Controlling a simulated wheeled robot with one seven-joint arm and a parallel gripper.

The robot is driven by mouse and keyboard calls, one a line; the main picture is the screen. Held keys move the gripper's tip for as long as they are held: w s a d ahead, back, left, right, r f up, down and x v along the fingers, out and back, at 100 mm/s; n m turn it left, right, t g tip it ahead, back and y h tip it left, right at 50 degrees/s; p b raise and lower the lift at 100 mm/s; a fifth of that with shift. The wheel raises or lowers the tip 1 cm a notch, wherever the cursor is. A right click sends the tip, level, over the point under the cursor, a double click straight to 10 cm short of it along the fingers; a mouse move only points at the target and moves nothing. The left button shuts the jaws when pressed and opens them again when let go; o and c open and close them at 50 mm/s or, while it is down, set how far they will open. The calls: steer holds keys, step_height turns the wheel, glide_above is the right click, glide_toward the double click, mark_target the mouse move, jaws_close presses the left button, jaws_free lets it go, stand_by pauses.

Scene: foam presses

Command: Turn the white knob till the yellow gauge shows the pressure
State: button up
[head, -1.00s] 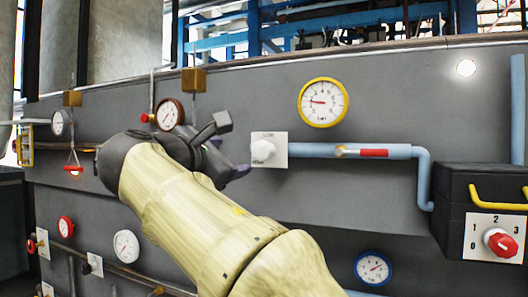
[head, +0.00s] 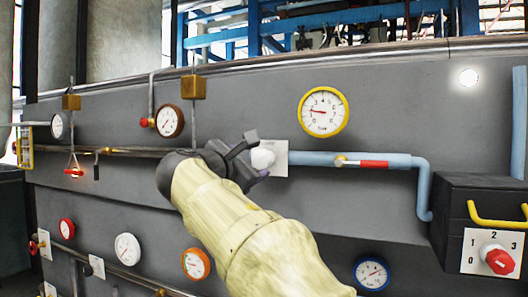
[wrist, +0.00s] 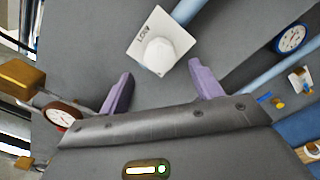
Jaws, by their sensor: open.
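The white knob (head: 262,159) sits on a white plate on the grey wall, at the left end of a light blue pipe. In the wrist view the knob (wrist: 158,56) is ahead of and between the two purple fingers. My gripper (wrist: 158,82) is open and empty, its fingers short of the knob or just at it; I cannot tell if they touch. In the head view my gripper (head: 262,158) is at the knob's left side and hides part of the plate. The yellow gauge (head: 323,111) is above right of the knob; its needle points left, slightly upward.
A red-handled valve (head: 374,164) is on the blue pipe. A black box with a red dial (head: 498,259) and yellow handle stands at right. A brown gauge (head: 170,121), a blue gauge (head: 371,273) and several others are on the wall.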

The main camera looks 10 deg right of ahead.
mark_target(259, 160)
steer(key=p+x, duration=0.4)
steer(key=x, duration=0.5)
steer(key=shift+s, duration=0.1)
steer(key=shift+a, duration=0.1)
steer(key=c, duration=1)
